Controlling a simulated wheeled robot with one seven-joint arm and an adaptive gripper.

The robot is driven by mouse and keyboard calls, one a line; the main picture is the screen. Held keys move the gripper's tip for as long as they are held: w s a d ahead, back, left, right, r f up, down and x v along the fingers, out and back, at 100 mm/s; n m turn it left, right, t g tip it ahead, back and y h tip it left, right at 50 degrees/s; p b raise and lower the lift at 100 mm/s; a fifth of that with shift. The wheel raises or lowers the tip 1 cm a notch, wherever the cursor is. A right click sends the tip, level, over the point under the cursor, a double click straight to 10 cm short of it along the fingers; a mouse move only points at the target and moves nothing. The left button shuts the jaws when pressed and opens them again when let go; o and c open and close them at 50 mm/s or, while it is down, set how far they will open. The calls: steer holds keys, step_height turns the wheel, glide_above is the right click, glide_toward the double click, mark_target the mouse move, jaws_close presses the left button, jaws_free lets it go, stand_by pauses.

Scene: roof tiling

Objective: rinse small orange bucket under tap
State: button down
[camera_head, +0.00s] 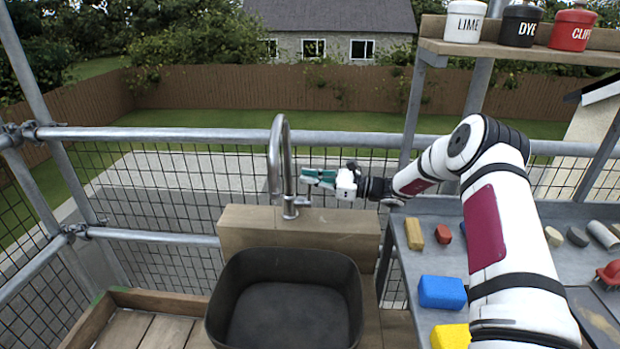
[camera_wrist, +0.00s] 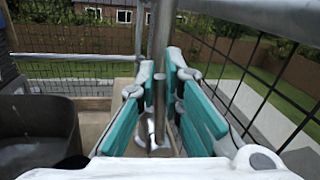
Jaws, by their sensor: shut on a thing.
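The curved metal tap (camera_head: 280,150) stands on a wooden block behind the dark sink (camera_head: 215,325). No water shows from its spout. My gripper (camera_head: 308,177), with teal fingers, is just right of the tap at the height of its upright pipe. In the wrist view the tap's pipe (camera_wrist: 160,55) rises between and beyond my fingers (camera_wrist: 160,110). The fingers are shut on a metal part of the tap; which part cannot be told clearly. I cannot make out a small orange bucket in either view. The sink also shows in the wrist view (camera_wrist: 62,112), at the left.
Scaffold rails (camera_head: 180,133) and mesh run behind the sink. A grey bench (camera_head: 405,285) at the right holds a blue block (camera_head: 442,292), a yellow block (camera_head: 450,337) and several small pieces. Labelled pots, including a red one (camera_head: 573,28), stand on the upper shelf.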

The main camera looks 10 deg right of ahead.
steer(key=c, duration=1.7)
jaws_free()
steer(key=shift+d, duration=0.1)
steer(key=v, duration=1.2)
